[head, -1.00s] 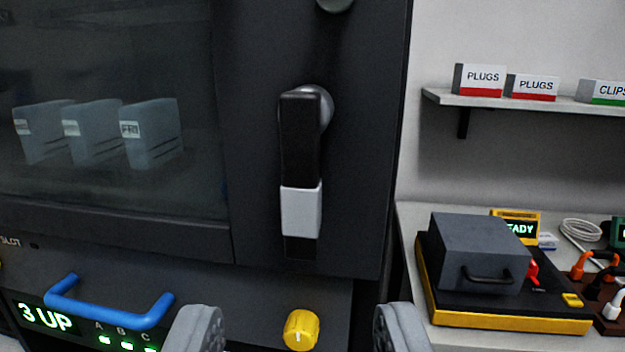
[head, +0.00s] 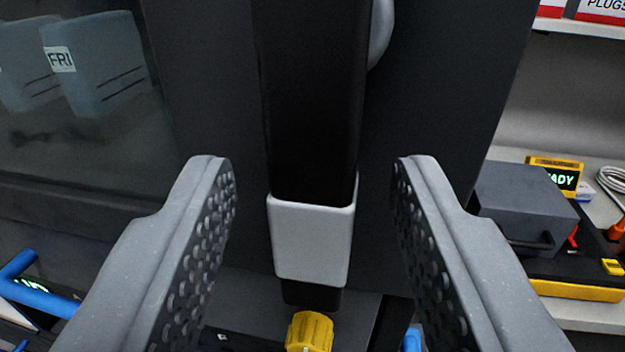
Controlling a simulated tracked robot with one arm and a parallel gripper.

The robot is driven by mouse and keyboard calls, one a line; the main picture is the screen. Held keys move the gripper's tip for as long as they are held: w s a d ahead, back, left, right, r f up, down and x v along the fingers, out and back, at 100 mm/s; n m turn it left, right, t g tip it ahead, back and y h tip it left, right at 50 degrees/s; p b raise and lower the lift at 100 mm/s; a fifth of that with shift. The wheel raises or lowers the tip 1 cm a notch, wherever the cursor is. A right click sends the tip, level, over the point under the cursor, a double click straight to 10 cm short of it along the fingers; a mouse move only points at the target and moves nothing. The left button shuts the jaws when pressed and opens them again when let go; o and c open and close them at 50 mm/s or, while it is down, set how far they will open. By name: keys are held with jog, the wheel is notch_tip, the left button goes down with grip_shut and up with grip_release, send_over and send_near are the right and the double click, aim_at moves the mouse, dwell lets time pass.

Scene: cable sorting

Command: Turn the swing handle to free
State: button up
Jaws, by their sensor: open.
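The swing handle (head: 312,110) is a black bar with a white band (head: 311,240) near its lower end. It hangs straight down on the dark cabinet door, from a round grey hub (head: 381,30) partly seen at the top. My gripper (head: 312,185) is open, with one finger on each side of the handle. The fingers stand apart from the handle, with gaps left and right at about the height of the white band.
A yellow knob (head: 310,332) sits below the handle. A blue bar handle (head: 35,290) is at the lower left, and a window with labelled boxes (head: 98,65) is at the left. At the right, a shelf (head: 590,45) and a bench with a grey box (head: 525,205) stand beside the cabinet.

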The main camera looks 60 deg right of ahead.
grip_shut()
